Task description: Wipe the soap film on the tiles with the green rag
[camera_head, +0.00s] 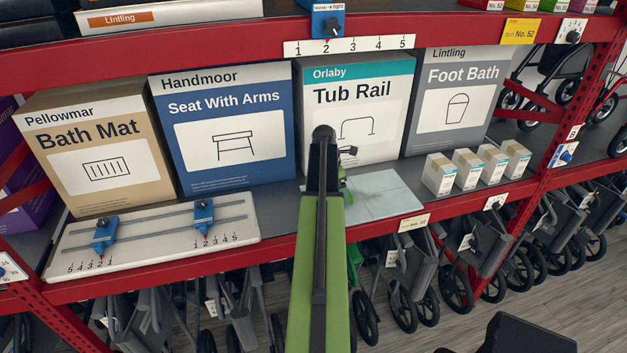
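The pale tiles (385,196) lie flat on the middle shelf, in front of the Tub Rail box, at the shelf's front edge. Faint lines cross them; I cannot make out the soap film's extent. My own arm covers their left part. A small patch of green, likely the green rag (348,192), shows at the arm's right edge over the tiles. Most of it is hidden. My gripper (346,151) is mostly behind my arm, near the tiles' back left. I cannot tell whether its fingers are open or closed, or whether it holds the rag.
The Tub Rail box (375,90) stands just behind the tiles. Small white boxes (466,169) stand to the right. A white board with blue sliders (150,240) lies to the left. Red shelf beams (200,55) run above and below.

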